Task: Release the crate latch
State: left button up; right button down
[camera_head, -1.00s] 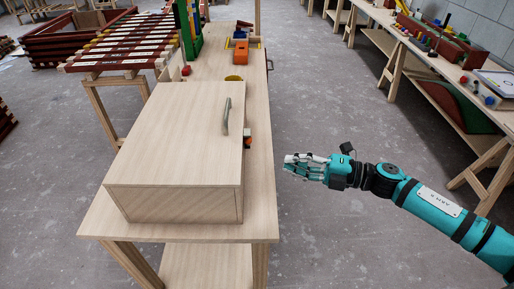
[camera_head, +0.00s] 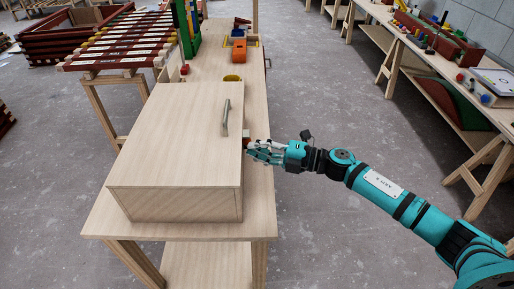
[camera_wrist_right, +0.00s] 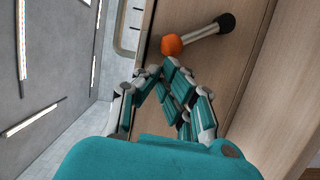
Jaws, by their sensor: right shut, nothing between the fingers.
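The closed wooden crate (camera_head: 175,150) stands on the light wood table, with a metal handle (camera_head: 225,118) on its lid. The latch (camera_wrist_right: 202,34) is a pale bar with an orange knob at one end and a black end at the other. It lies against a wood face in the right wrist view. My right gripper (camera_head: 251,148) is at the crate's right side, shut and empty. In the right wrist view its fingertips (camera_wrist_right: 152,80) are just short of the orange knob; I cannot tell if they touch it. My left gripper is out of view.
The table (camera_head: 180,230) has a narrow free strip right of the crate. Behind the crate are a yellow round piece (camera_head: 232,78) and an orange block (camera_head: 239,50). A slatted rack (camera_head: 125,40) stands at the left. Open floor lies to the right.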

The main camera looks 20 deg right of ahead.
aim_at(240, 122)
jog(key=w+r+m+p, duration=0.1)
jog(key=m+p, duration=0.1)
jog(key=p, duration=0.1)
jog(key=w+d+r+m+g+p, duration=0.1)
jog(key=w+m+p, duration=0.1)
jog(key=p, duration=0.1)
jog(key=w+r+m+h+p, duration=0.1)
jog(key=r+p, duration=0.1)
jog(key=p, duration=0.2)
jog(key=shift+w+d+m+g, duration=0.2)
jog(key=shift+w+m+g, duration=0.1)
jog(key=shift+w+m, duration=0.1)
jog(key=shift+w+d+m+g+p, duration=0.2)
jog(key=shift+w+m+g+p, duration=0.15)
jog(key=shift+w+m, duration=0.35)
jog(key=shift+w+d+f+m+g+b, duration=0.15)
jog(key=shift+w+d+m+g+b, duration=0.1)
jog(key=shift+w+m+b, duration=0.4)
jog(key=shift+w+d+f+m+g+b, duration=0.15)
jog(key=shift+w+d+m+g+b, duration=0.1)
jog(key=shift+w+m, duration=0.4)
jog(key=shift+w+d+f+m+g+b, duration=0.15)
jog(key=shift+w+m+g+b, duration=0.2)
jog(key=shift+w, duration=0.55)
